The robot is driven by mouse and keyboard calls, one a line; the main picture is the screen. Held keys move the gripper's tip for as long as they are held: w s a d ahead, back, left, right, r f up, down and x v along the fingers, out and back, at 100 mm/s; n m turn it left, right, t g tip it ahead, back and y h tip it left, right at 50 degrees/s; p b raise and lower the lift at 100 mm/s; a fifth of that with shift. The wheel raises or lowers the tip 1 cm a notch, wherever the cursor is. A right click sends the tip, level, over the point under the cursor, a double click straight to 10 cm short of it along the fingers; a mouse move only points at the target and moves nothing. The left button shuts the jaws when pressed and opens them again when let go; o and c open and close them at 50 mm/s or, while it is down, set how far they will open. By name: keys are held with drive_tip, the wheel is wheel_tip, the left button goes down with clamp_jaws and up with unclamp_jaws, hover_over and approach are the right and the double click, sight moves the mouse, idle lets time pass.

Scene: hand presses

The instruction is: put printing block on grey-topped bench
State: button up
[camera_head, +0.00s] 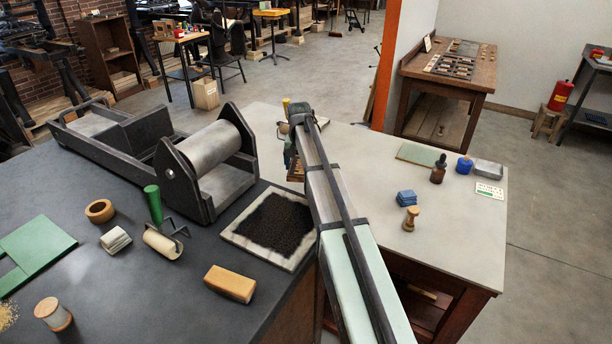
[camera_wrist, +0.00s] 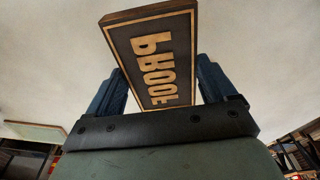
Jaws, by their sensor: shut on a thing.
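The printing block (camera_wrist: 153,55) is a dark block with tan raised letters reading PROOF and a tan border, in the wrist view. My gripper (camera_wrist: 162,82) is shut on it, with one blue finger at each side. In the head view my gripper (camera_head: 291,152) is at the far end of my arm, and a small brown part of the block (camera_head: 295,172) shows below it. The grey-topped bench (camera_head: 455,238) is on the right, and the gripper is near its left part. My arm hides part of that bench. I cannot tell the block's height above the surface.
On the grey top are a green mat (camera_head: 421,155), a brown bottle (camera_head: 439,169), a blue bottle (camera_head: 464,165), blue pads (camera_head: 406,197) and a wooden stamp (camera_head: 410,218). A dark bench on the left holds a roller press (camera_head: 208,148) and an inked slab (camera_head: 270,224).

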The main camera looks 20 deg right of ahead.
sight(301, 186)
drive_tip(key=shift+f, duration=3.05)
drive_tip(key=o, duration=1.1)
drive_tip(key=shift+f, duration=0.1)
drive_tip(key=r, duration=0.4)
drive_tip(key=s+r, duration=0.1)
drive_tip(key=r, duration=0.7)
drive_tip(key=shift+s+a+r, duration=0.1)
drive_tip(key=shift+s+a, duration=0.05)
drive_tip(key=shift+a, duration=0.15)
